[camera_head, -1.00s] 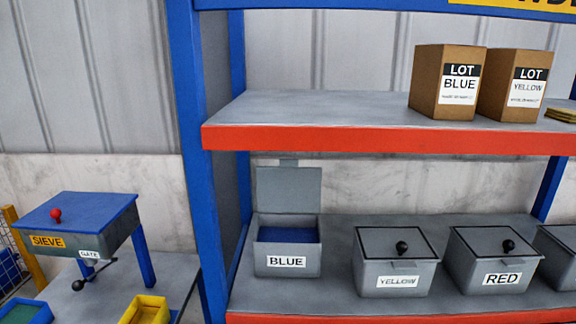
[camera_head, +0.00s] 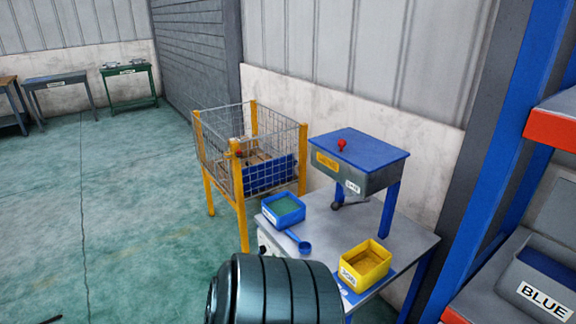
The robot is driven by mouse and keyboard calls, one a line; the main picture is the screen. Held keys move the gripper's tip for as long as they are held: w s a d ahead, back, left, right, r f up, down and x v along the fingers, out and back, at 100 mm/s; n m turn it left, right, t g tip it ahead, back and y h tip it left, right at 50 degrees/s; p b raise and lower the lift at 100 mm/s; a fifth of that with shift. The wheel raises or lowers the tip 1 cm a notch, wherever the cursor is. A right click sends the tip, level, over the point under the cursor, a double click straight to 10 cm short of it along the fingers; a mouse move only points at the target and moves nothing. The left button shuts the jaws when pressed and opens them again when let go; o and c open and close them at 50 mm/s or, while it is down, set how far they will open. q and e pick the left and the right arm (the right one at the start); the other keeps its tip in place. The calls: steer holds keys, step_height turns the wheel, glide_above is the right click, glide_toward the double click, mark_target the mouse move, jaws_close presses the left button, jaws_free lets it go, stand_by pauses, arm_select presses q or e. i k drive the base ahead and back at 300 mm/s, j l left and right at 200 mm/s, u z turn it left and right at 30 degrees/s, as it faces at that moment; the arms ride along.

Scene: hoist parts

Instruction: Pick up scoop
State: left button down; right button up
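A blue scoop (camera_head: 299,242) lies on the grey table (camera_head: 325,226) in the head view, its round cup toward the table's middle and its handle toward the left. It lies just in front of a blue bin with green content (camera_head: 284,210) and to the left of a yellow bin (camera_head: 364,265). Neither of my grippers shows in this view, so their state is hidden. A dark rounded cylinder at the bottom centre hides the table's front left part.
A sieve box (camera_head: 355,158) with a blue lid and red knob stands at the table's back. A yellow-posted wire cage (camera_head: 250,150) stands left of the table. A blue and orange rack (camera_head: 550,125) borders the right. Green floor (camera_head: 140,220) on the left is open.

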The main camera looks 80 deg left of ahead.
mark_target(304, 247)
steer(key=u, duration=2.55)
steer(key=z, duration=0.2)
